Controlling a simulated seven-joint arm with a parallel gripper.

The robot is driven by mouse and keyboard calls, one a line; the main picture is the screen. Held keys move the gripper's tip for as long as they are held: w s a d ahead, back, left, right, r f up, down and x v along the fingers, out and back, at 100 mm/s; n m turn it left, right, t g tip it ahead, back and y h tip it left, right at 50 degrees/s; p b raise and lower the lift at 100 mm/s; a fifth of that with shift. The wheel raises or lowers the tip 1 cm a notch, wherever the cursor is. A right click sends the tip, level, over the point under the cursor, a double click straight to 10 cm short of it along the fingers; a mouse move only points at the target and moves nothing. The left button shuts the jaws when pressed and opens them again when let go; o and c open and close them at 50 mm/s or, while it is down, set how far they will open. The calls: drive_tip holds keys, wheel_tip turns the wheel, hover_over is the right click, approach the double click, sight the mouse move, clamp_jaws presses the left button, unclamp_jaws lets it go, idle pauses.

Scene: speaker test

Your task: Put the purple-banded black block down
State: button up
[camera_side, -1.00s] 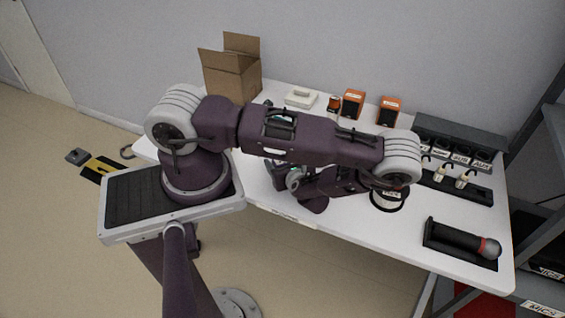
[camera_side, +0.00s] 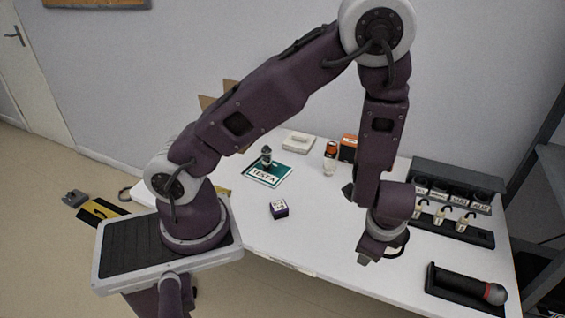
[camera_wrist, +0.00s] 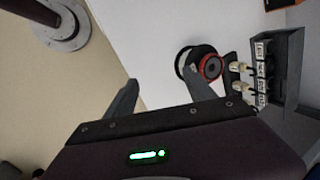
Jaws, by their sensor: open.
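The purple-banded black block (camera_side: 279,209) sits on the white table near its front edge, left of the middle in the side view. It has a pale label on top and seems to rest flat. It does not show in the wrist view. My gripper (camera_side: 381,252) is well to the right of the block in the side view, over the table's front right part, clear of the block. In the wrist view my gripper (camera_wrist: 162,80) has its two fingers spread apart with nothing between them.
A green TEST A mat (camera_side: 285,168) bears a small dark object (camera_side: 266,154). Behind stand an orange-capped bottle (camera_side: 330,158) and white case (camera_side: 298,142). A labelled rack (camera_side: 450,182), plugs (camera_side: 440,214) and microphone (camera_side: 495,293) lie right. A black round thing (camera_wrist: 187,55) is near my gripper.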

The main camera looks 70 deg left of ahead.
drive_tip(key=w+d+r+n+t+h, duration=0.1)
drive_tip(key=d+r+h, duration=0.1)
drive_tip(key=r, duration=0.3)
drive_tip(key=w+d+r+n+h, duration=0.1)
drive_tip(key=d+r, duration=0.2)
drive_tip(key=r, duration=0.1)
drive_tip(key=s+d+r+n+t+h, duration=0.1)
drive_tip(key=s+r+n+h, duration=0.15)
drive_tip(key=r, duration=0.45)
drive_tip(key=s+r+n+t+h, duration=0.1)
drive_tip(key=s+r, duration=0.2)
drive_tip(key=r, duration=0.5)
drive_tip(key=s+a+r+n+y, duration=0.1)
drive_tip(key=s+a+r+n, duration=0.1)
drive_tip(key=s+a, duration=0.3)
drive_tip(key=s+a+r+n+y, duration=0.2)
drive_tip(key=s+a, duration=0.3)
drive_tip(key=s, duration=0.6)
drive_tip(key=shift+s+n, duration=0.3)
drive_tip(key=shift+n, duration=0.45)
drive_tip(key=shift+a, duration=0.1)
